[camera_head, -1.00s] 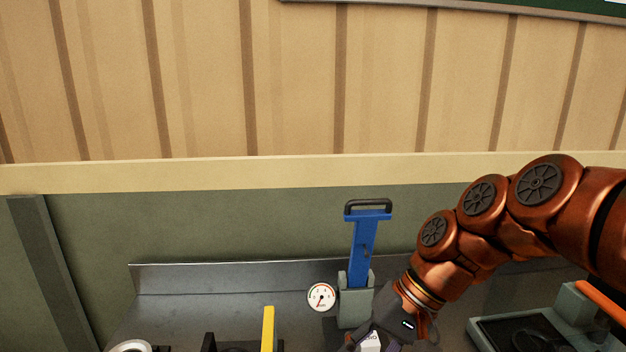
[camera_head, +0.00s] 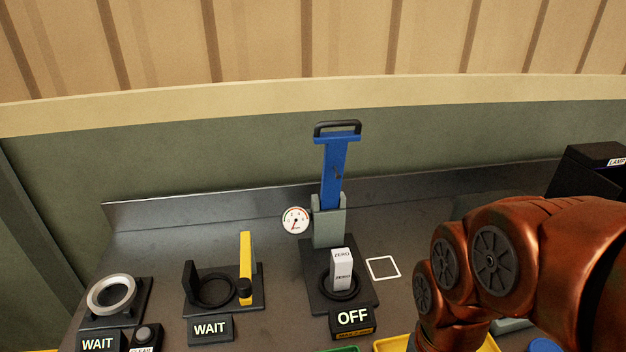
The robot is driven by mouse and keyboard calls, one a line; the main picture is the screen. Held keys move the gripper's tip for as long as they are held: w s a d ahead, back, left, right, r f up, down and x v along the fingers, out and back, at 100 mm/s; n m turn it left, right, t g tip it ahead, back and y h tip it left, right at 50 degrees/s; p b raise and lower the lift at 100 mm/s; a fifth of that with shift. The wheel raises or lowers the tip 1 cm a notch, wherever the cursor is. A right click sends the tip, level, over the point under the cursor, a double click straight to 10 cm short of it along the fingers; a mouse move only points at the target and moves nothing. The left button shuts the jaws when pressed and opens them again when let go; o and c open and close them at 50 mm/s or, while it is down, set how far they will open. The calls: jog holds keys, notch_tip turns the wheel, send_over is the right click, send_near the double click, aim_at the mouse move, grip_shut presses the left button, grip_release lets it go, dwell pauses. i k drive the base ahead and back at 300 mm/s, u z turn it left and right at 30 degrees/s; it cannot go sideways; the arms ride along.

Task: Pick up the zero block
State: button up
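The zero block (camera_head: 342,270) is a white upright block with "ZERO" lettering. It stands in or on the black ring of a dark base plate (camera_head: 312,268), in front of a blue lever (camera_head: 336,175) with a black handle. Nothing is gripping the block. My orange arm fills the lower right, and my gripper is out of view below the frame.
A round gauge (camera_head: 296,221) sits left of the lever, and an "OFF" sign (camera_head: 352,319) stands in front of the plate. A yellow-levered fixture (camera_head: 245,268) and a silver ring fixture (camera_head: 111,295) are further left. A white square outline (camera_head: 383,268) marks clear bench. A yellow tray (camera_head: 391,344) is at the bottom edge.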

aim_at(342, 265)
jog(key=k, duration=0.5)
jog(key=u, duration=3.65)
jog(key=k, duration=1.45)
jog(key=z, duration=0.6)
